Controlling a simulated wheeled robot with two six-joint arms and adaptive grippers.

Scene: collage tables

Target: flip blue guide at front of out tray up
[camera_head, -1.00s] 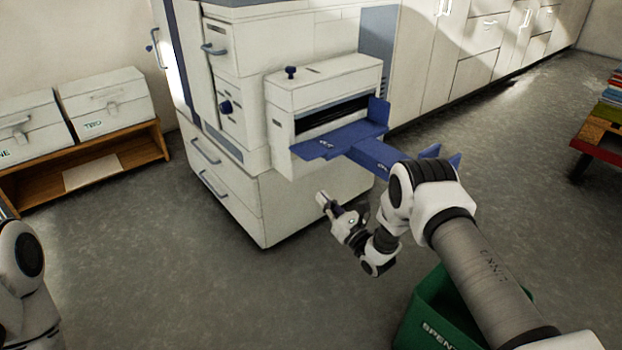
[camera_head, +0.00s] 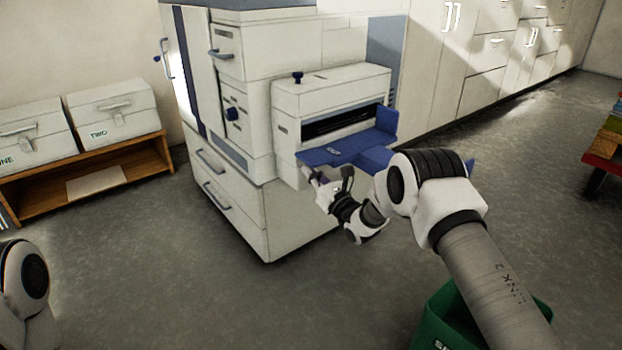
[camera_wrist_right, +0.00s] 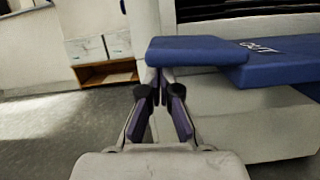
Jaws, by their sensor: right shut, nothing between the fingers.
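The blue out tray (camera_head: 362,152) sticks out from the front of the white machine, and it also shows in the right wrist view (camera_wrist_right: 285,68). A flat blue flap, the guide (camera_wrist_right: 197,50), lies level beside the tray in the right wrist view; in the head view it is the tray's left end (camera_head: 315,158). My right gripper (camera_head: 317,180) is shut and empty just under that flap. In the wrist view its fingertips (camera_wrist_right: 163,72) meet the flap's near edge; I cannot tell whether they touch. My left gripper is out of view.
The white machine (camera_head: 240,190) stands behind the tray. A blue upright plate (camera_head: 387,118) rises at the tray's back right. A green bin (camera_head: 445,320) is below my right arm. A wooden shelf (camera_head: 150,160) with white boxes stands at left.

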